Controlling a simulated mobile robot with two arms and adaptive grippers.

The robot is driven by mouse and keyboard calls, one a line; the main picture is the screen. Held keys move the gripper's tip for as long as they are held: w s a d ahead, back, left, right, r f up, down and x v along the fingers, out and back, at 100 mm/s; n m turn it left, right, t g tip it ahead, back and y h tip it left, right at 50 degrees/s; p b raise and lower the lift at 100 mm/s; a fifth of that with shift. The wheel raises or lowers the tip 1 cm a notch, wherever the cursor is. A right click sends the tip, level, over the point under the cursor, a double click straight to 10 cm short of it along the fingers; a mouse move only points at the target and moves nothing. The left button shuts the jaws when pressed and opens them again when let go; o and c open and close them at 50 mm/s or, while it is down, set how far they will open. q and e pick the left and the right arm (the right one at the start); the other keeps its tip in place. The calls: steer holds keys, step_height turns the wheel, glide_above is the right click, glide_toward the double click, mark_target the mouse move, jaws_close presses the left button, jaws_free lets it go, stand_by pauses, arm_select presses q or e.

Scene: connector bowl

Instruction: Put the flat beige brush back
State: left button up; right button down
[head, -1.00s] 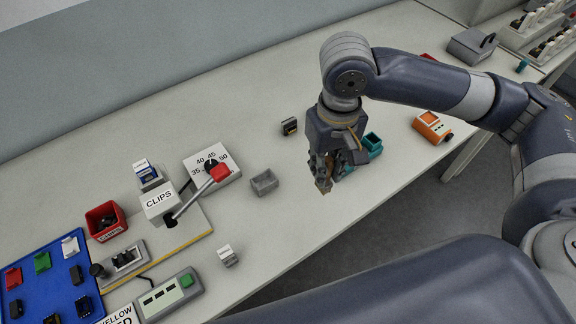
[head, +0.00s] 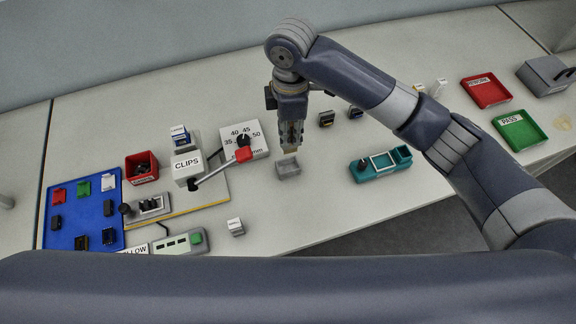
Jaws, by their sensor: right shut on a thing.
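My right gripper (head: 290,138) points down over the small grey open box (head: 288,169) in the middle of the table. It is shut on the flat beige brush (head: 290,150); only a small beige part shows at the fingertips, just above or at the back edge of the box. I cannot tell whether the brush touches the box. My left gripper is not in view.
The clips press (head: 187,168) with its red-knobbed lever (head: 243,155) stands close left of the box. A teal fixture (head: 380,167) lies to the right. Dark connectors (head: 326,118) sit behind. A blue tray (head: 82,212) is far left; red (head: 486,91) and green (head: 521,132) trays are right.

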mark_target(288, 151)
steer(key=shift+a+f, duration=0.2)
steer(key=shift+a, duration=0.05)
step_height(288, 151, down, 5)
steer(key=shift+f+p, duration=0.15)
steer(key=shift+p, duration=0.7)
step_height(288, 151, down, 4)
steer(key=shift+p, duration=0.45)
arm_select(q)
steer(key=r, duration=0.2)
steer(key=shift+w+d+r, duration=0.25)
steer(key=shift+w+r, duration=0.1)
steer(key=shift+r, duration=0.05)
arm_select(e)
steer(key=shift+f, duration=0.15)
steer(key=shift+f, duration=0.2)
steer(key=c, duration=1.5)
jaws_free()
steer(key=shift+r, duration=0.1)
